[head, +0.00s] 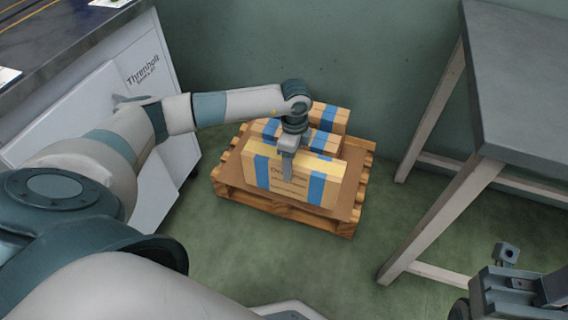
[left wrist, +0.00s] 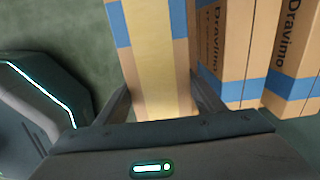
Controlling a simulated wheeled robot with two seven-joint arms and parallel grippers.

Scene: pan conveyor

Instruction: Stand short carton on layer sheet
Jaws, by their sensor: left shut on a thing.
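The short carton (head: 290,180) is tan with blue bands and dark lettering. It is upright at the front of the brown layer sheet (head: 349,190), over the pallet; I cannot tell whether its underside touches the sheet. My left gripper (head: 288,160) comes down from above and is shut on this carton. In the left wrist view the carton (left wrist: 157,50) sits between the two fingers. My right gripper (head: 512,290) is at the lower right, apart from the cartons; its jaw state is unclear.
Other blue-banded cartons (head: 329,117) stand close behind the held one, and show at its right in the left wrist view (left wrist: 235,45). A wooden pallet (head: 286,217) bears the sheet. A grey table (head: 520,90) stands right, a white cabinet (head: 100,90) left. Green floor lies clear in front.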

